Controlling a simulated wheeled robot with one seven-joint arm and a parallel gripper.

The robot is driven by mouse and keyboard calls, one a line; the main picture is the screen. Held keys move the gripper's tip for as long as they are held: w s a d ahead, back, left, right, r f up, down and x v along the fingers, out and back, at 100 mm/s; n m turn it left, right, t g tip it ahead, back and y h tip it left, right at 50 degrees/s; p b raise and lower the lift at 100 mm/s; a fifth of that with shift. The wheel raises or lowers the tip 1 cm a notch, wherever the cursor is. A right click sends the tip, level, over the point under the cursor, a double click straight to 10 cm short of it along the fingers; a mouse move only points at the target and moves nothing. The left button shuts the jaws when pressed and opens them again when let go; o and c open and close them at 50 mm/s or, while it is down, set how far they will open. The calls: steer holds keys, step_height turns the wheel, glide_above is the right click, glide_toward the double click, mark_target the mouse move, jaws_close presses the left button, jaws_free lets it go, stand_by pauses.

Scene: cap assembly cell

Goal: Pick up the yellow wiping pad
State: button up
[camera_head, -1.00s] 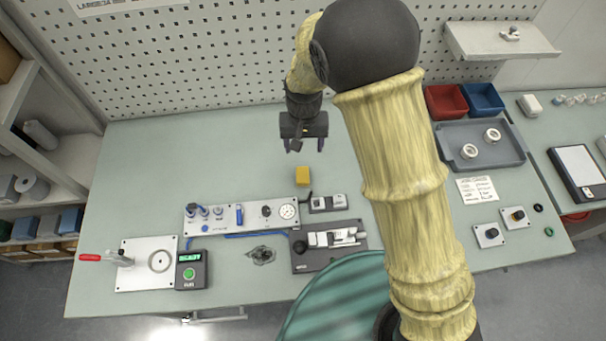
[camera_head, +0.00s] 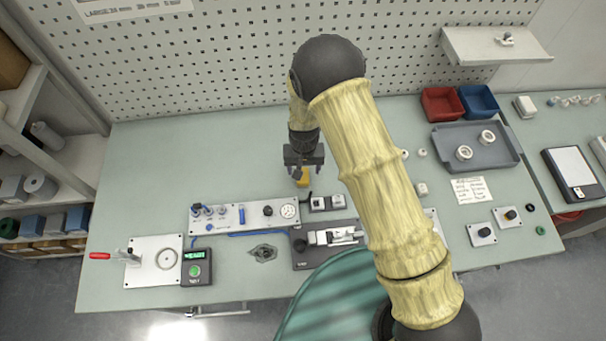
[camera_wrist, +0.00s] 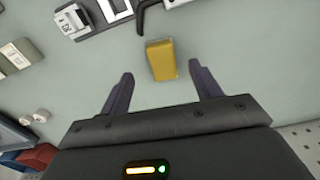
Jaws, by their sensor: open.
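The yellow wiping pad (camera_head: 303,181) lies on the green table behind the panel with knobs and a gauge. In the head view my gripper (camera_head: 305,172) is over it and hides part of it. In the wrist view the pad (camera_wrist: 161,60) shows whole, a small yellow block lying just beyond the fingertips, roughly midway between them. My gripper (camera_wrist: 160,76) is open and empty, with a finger on each side and neither touching the pad.
The knob panel (camera_head: 222,219) and a small grey-white fixture (camera_head: 327,203) stand just in front of the pad. A black hooked tool (camera_wrist: 142,18) lies close to it in the wrist view. A grey tray (camera_head: 448,137) stands at right. The table left of the pad is clear.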

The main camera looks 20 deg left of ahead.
mark_target(303, 177)
steer(key=shift+f, duration=0.4)
step_height(303, 177, down, 3)
steer(key=p, duration=0.3)
steer(key=shift+s+a+r, duration=0.1)
steer(key=shift+f, duration=1.15)
steer(key=c, duration=1.1)
